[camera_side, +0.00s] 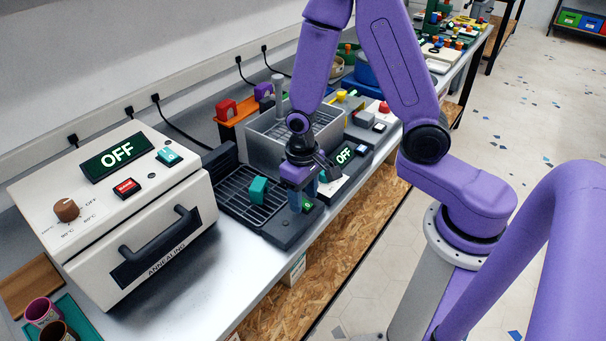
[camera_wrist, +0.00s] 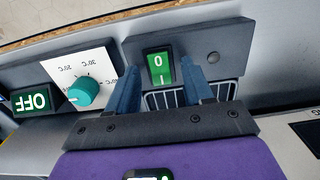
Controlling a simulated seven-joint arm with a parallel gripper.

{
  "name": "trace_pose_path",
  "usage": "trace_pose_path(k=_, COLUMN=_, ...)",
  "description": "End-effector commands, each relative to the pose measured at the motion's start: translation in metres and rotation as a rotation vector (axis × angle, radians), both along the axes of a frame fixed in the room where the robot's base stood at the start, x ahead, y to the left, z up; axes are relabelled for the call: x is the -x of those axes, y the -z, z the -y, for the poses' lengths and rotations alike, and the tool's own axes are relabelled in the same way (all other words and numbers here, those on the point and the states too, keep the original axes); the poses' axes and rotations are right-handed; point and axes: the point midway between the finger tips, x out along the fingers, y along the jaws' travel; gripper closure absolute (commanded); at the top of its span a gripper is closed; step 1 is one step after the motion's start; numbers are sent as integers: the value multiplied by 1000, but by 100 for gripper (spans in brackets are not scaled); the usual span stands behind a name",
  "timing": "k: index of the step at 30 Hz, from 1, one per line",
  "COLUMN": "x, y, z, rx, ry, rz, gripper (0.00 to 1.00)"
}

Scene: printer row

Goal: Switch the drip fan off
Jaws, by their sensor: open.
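The drip fan is a dark tray with a slatted grille (camera_side: 236,190) on the bench. Its green rocker switch (camera_wrist: 159,67), marked 0 and I, sits on the dark front strip (camera_wrist: 190,45). In the side view the switch (camera_side: 308,205) shows just below my gripper. I cannot tell which half of the rocker is pressed in. My gripper (camera_wrist: 161,84) is open and empty, with one blue finger on either side of the switch in the wrist view. In the side view my gripper (camera_side: 307,192) is low over the tray's front right; contact is unclear.
A teal block (camera_side: 258,190) stands on the grille. A white plate with a teal knob (camera_wrist: 83,91) and an OFF display (camera_wrist: 36,101) is beside the tray. The cream annealing oven (camera_side: 120,215) stands left, and a grey basin (camera_side: 262,145) stands behind.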

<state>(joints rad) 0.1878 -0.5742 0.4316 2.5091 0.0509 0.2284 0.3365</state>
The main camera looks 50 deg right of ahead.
Motion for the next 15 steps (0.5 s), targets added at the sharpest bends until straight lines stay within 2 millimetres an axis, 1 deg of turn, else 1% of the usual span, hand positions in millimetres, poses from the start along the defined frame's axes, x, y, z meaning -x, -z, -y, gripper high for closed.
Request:
trace_pose_path(k=5, x=-2, y=-15, z=-1, rx=-3, ry=0, rz=6, gripper=49)
trace_pose_path(k=15, x=-3, y=-61, z=0, rx=-3, ry=1, rz=8, gripper=49)
